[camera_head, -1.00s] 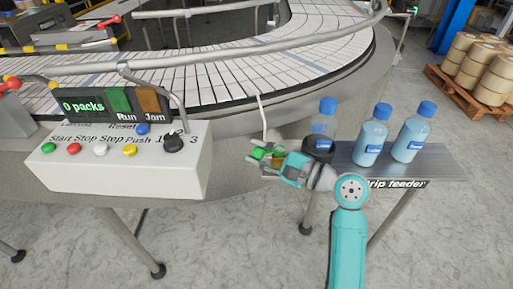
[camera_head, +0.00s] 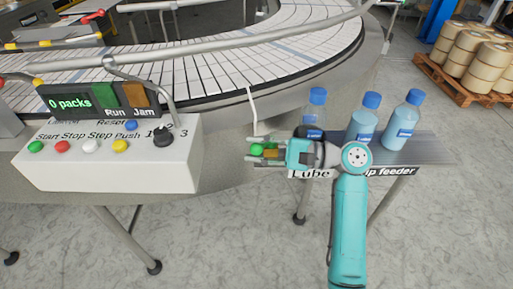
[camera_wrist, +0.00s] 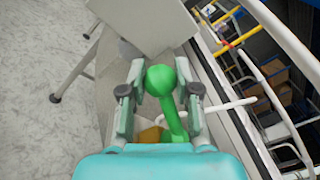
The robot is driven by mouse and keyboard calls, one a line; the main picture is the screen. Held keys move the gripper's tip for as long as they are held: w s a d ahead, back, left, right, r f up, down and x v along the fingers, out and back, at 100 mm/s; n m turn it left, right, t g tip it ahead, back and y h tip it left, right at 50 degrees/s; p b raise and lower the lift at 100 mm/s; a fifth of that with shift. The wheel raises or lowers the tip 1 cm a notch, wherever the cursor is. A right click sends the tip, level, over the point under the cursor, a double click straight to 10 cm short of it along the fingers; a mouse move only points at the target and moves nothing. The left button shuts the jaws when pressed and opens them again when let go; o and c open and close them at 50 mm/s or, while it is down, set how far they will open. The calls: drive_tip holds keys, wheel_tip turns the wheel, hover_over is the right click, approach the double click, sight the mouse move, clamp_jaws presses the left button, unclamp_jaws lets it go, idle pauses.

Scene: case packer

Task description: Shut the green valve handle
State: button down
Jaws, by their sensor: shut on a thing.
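The green valve handle (camera_wrist: 173,115) has a round knob and a short lever. In the wrist view it lies between the two fingers of my gripper (camera_wrist: 160,97), which is shut on it. In the head view only a little of the green handle (camera_head: 257,150) shows past the fingers of my gripper (camera_head: 268,152). A brass-coloured valve body (camera_wrist: 151,135) sits just below the handle, partly hidden by my gripper. A thin white pipe (camera_head: 253,110) rises beside the valve.
Several blue-capped bottles (camera_head: 363,118) stand on the drip feeder shelf (camera_head: 430,148), close to my arm. A white control box (camera_head: 105,165) with coloured buttons is at the left. The curved conveyor (camera_head: 220,65) runs behind. Drums on a pallet (camera_head: 475,80) stand at the far right.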

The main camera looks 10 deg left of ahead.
drive_tip(key=c, duration=0.8)
unclamp_jaws()
drive_tip(key=shift+d, duration=0.1)
drive_tip(key=w+d, duration=0.1)
drive_tip(key=d, duration=1)
drive_tip(key=shift+w+d, duration=0.15)
drive_tip(key=shift+d, duration=0.2)
